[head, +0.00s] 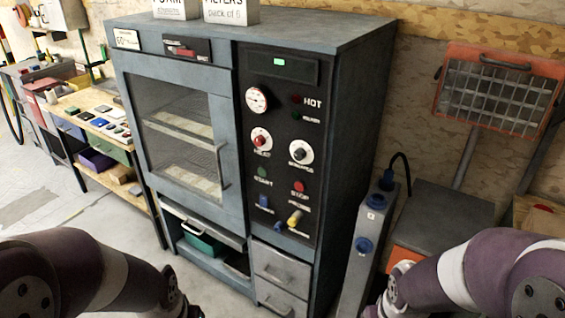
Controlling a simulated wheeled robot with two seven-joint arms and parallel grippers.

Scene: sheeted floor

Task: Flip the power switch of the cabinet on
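The grey cabinet (345,130) stands upright in the middle of the head view, with a glass door at left and a black control panel (278,95) at right. The panel has a lit green display (279,62), a white dial, a red knob (262,140), a black knob (300,152), green and red buttons, a blue lever-like control (263,201) and a yellow one (294,218). The small labels are blurred, so I cannot tell which control is the power switch or its position. Only my arms show at the lower corners; both grippers are out of view.
A workbench (85,100) with small items stands at left. A grey post with blue sockets (357,250) and a cable stand close to the cabinet's right side. An orange-framed grille heater (497,90) is at far right. Floor (110,215) is clear at left.

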